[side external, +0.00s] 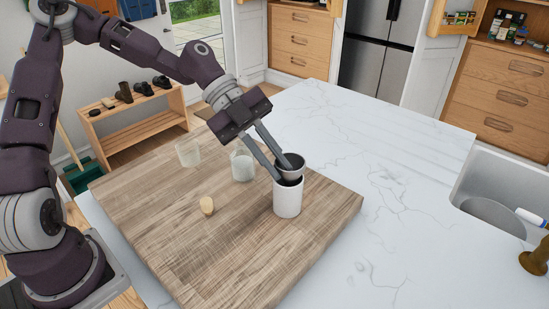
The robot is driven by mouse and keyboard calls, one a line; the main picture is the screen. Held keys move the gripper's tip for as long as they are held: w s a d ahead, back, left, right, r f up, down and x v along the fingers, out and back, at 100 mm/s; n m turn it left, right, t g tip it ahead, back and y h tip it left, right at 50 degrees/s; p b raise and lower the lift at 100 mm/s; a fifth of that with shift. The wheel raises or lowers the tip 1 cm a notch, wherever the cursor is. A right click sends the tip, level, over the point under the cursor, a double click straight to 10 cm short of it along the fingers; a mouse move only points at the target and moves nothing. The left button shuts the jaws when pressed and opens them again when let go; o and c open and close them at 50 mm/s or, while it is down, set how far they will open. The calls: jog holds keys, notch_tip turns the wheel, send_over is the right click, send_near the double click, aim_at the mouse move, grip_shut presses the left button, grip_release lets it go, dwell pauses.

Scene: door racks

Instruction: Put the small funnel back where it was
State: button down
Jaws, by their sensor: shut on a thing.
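A clear glass with whitish contents (242,167) stands left of the white container, and another glass (188,154) stands farther left. A small tan cork-like piece (207,206) is on the wooden board (230,260). The marble counter (400,200) is clear to the right, before the sink (500,190).

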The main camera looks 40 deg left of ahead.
jog(key=shift+f, duration=0.35)
jog(key=c, duration=1.4)
grip_release()
jog(key=shift+c, duration=0.2)
jog(key=shift+f, duration=0.1)
